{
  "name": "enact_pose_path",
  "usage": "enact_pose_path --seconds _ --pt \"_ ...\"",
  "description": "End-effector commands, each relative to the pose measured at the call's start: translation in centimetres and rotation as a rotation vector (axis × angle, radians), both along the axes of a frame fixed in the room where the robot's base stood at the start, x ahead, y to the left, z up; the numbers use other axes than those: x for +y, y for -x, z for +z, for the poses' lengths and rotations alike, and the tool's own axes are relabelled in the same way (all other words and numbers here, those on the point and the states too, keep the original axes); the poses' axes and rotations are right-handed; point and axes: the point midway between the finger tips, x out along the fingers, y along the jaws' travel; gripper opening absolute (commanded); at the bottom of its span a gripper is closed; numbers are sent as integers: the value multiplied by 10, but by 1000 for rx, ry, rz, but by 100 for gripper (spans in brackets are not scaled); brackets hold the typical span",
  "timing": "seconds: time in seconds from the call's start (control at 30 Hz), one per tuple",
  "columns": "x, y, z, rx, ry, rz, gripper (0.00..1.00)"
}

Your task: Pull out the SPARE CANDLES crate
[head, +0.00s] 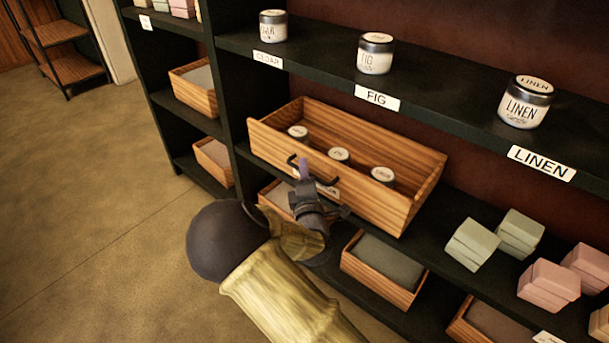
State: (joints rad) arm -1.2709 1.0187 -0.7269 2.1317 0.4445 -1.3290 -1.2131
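An open wooden crate (421,211) sits at the middle shelf level, below the FIG label. Its inside shows back to the far wall, and three lidded jars (339,155) stand in it. A dark handle (326,182) is on its front face. A pale label beside the handle is mostly hidden by my gripper, so its words cannot be read. My gripper (305,172) is at the handle in the middle of the crate's front. Its fingers overlap the handle in the picture, and whether they are closed on it cannot be told.
Labelled candle jars (375,54) stand on the shelf above. Smaller wooden trays (381,270) sit on the shelf below and in the left bay. Green and pink blocks (548,284) are stacked to the right of the crate. The floor (95,215) at the left is clear.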

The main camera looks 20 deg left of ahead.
Motion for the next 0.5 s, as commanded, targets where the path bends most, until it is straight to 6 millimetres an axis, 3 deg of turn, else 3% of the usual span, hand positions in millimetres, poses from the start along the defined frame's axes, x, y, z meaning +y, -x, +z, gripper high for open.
enact_pose_path --seconds 0.3,0.5 --pt "1 -4 1 0 1 0 32" --pt "1 -3 1 0 1 0 0"
